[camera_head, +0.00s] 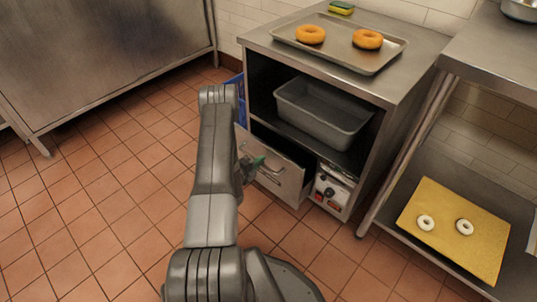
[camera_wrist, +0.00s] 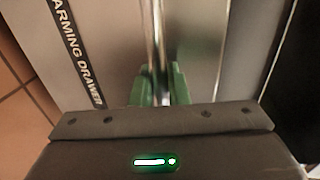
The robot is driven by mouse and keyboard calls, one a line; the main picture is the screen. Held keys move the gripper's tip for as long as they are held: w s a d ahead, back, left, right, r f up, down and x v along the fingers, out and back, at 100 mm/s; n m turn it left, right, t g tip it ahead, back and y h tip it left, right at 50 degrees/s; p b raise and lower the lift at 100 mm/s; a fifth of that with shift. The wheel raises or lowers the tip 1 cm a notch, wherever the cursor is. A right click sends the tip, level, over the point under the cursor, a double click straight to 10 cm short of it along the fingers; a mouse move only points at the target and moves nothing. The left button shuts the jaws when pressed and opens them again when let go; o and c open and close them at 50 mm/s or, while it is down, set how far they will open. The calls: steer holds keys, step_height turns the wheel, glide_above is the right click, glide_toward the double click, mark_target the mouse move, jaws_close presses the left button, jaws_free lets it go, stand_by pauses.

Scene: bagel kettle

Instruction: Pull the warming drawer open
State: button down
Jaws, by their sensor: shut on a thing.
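The warming drawer (camera_head: 290,182) is a steel-fronted drawer low in the steel cabinet. Its front stands out from the cabinet, and a dark gap shows above and behind it, so it is partly open. In the wrist view the drawer front (camera_wrist: 112,50) fills the left and middle, with a dark "WARMING DRAWER" label (camera_wrist: 75,48). My gripper (camera_head: 258,163) is at the drawer's bar handle (camera_head: 268,176). In the wrist view my green fingertips (camera_wrist: 158,88) are shut on the handle (camera_wrist: 157,40), one on each side. My arm hides the drawer's left part.
A grey tub (camera_head: 325,112) sits on the shelf above the drawer. A tray (camera_head: 375,62) with two bagels is on the cabinet top. A control panel (camera_head: 331,188) is right of the drawer. A steel table (camera_head: 470,50) stands at right. The tiled floor (camera_head: 110,180) at left is clear.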

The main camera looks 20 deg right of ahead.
steer(key=f+v, duration=0.2)
steer(key=v, duration=1)
steer(key=a+f+v, duration=0.1)
steer(key=f+v, duration=0.2)
steer(key=v, duration=1)
steer(key=shift+s+a, duration=0.25)
steer(key=shift+s, duration=0.1)
steer(key=shift+r, duration=0.1)
steer(key=c, duration=1.5)
jaws_free()
steer(key=shift+a, duration=0.1)
steer(key=p+v, duration=0.3)
steer(key=v, duration=1)
steer(key=shift+s+a+r, duration=0.1)
steer(key=shift+a, duration=0.15)
